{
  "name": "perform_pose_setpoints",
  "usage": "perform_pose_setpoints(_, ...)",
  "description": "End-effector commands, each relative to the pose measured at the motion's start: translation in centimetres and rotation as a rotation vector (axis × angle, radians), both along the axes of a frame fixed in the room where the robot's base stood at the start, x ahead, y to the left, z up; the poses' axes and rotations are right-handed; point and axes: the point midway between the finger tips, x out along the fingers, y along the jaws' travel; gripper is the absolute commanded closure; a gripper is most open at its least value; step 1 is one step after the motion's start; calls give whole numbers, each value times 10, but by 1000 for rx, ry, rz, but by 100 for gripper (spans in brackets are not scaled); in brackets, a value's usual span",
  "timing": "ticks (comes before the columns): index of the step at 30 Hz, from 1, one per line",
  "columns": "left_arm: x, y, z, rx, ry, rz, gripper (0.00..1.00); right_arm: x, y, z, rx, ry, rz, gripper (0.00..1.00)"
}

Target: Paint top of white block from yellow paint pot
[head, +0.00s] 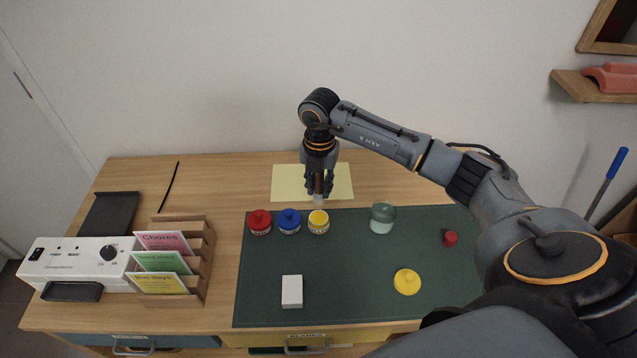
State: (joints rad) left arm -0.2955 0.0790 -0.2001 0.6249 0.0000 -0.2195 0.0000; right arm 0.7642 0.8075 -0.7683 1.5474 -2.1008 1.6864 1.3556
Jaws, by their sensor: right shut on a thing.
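My right gripper (319,190) points down over the back edge of the green mat and is shut on a paintbrush (318,200). The pale brush tip shows just above or behind the yellow paint pot (319,226); I cannot tell if it touches the pot. The yellow pot stands without its lid, yellow showing at its top. A round yellow lid (407,282) lies on the mat at the right. The white block (292,291) stands on the front part of the mat, and its top looks plain white. My left gripper is not in view.
Red (260,224) and blue (289,223) lidded pots stand left of the yellow one. A glass jar (382,220) and a small red piece (450,239) are to the right. A wooden card rack (207,265) stands left of the green mat (345,285), whose middle is clear.

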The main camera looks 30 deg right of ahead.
Motion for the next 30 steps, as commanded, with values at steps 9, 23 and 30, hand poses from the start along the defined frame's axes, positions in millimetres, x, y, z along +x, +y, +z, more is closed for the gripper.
perform_pose_setpoints(9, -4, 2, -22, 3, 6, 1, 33, 0, 1, -28, 1, 1, 3, 100)
perform_pose_setpoints(23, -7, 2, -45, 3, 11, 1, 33, 0, 1, -59, 1, -1, 5, 100)
perform_pose_setpoints(30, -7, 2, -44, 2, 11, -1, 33, 0, 1, -58, 1, -1, 5, 100)
